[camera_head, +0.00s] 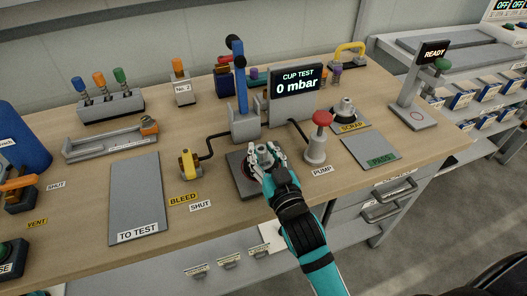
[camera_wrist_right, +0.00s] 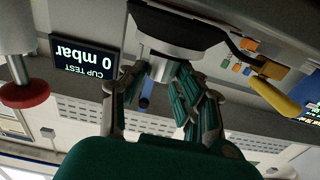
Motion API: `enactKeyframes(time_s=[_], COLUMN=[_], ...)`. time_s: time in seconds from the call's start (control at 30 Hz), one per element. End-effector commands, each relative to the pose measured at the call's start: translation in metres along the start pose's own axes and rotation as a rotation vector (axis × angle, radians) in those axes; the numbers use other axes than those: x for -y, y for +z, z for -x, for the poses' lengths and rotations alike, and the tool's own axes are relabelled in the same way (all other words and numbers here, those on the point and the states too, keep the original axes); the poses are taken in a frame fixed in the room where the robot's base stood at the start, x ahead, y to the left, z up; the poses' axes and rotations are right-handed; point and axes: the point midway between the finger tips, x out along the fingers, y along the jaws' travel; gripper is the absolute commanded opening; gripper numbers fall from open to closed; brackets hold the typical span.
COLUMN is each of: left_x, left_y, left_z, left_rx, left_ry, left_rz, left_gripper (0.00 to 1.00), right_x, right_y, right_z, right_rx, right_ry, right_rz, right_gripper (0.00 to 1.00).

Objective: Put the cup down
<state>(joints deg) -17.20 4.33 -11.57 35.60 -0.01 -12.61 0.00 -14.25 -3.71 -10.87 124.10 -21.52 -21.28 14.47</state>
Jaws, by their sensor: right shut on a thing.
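My right gripper (camera_head: 265,154) is shut on the cup, a suction cup with a grey metal fitting (camera_head: 264,149). It holds it over the dark square test plate (camera_head: 241,181) in front of the CUP TEST display (camera_head: 296,86), which reads 0 mbar. In the right wrist view the picture is upside down: the fingers (camera_wrist_right: 155,95) close around the grey fitting (camera_wrist_right: 172,68), with a black part against it. The fingers hide much of the cup in the head view. I cannot tell whether it touches the plate. My left gripper is not in view.
A red-topped PUMP button (camera_head: 322,118) stands right of the plate, a yellow BLEED valve (camera_head: 189,163) left. A blue lever (camera_head: 239,84) rises behind. Another cup (camera_head: 345,108) sits at SCRAP. The TO TEST mat (camera_head: 137,190) and PASS mat (camera_head: 366,143) are empty.

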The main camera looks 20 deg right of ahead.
Motion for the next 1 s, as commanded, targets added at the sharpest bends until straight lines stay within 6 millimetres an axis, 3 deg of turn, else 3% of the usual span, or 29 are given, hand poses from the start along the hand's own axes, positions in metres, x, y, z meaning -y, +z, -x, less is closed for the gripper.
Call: enactKeyframes(time_s=[0.17,0.2,0.33,0.6,0.77,1.0], left_x=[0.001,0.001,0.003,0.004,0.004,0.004], left_y=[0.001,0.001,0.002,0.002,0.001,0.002], left_z=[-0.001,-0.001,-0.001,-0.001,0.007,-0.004], left_rx=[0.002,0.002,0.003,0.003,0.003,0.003], left_ry=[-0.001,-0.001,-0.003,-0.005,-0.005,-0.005], left_rz=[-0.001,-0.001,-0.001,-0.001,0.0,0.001], left_gripper=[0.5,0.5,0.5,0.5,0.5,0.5], right_x=[0.0,0.0,0.0,0.0,0.0,0.0], right_y=[0.002,0.003,0.003,0.002,-0.013,-0.006], right_z=[0.0,0.0,0.0,0.0,0.0,0.05], right_rx=[-0.001,0.0,0.0,0.0,-0.002,0.005], right_ry=[0.0,0.0,0.0,0.0,0.0,-0.001], right_rz=[-0.001,-0.001,0.0,0.0,0.0,-0.002], right_gripper=[0.0,0.36,0.53,0.54,0.54,0.54])
